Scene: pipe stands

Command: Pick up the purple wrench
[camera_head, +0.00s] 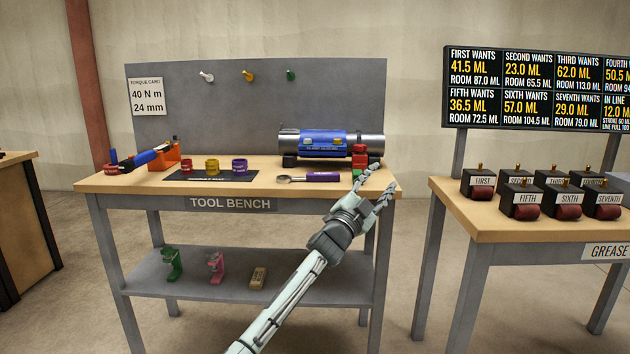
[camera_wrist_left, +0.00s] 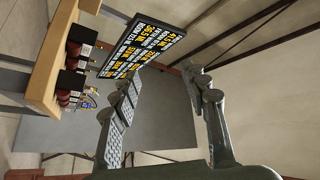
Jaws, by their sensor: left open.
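The purple wrench (camera_head: 322,177) lies on the tool bench (camera_head: 150,187), near its front edge and right of centre. It has a purple handle and a shiny metal ring end pointing left. My left gripper (camera_head: 384,176) is open and empty, at the right end of the bench, to the right of the wrench and apart from it. In the left wrist view the gripper (camera_wrist_left: 164,78) shows two spread fingers with nothing between them; the wrench does not show there. My right gripper is not in view.
A blue and steel cylinder (camera_head: 325,143) and a red object (camera_head: 359,158) stand behind the wrench. Several coloured rings sit on a dark mat (camera_head: 210,177) to its left. The grease table (camera_head: 470,222) with labelled boxes stands right, beyond a gap, under a number board (camera_head: 535,88).

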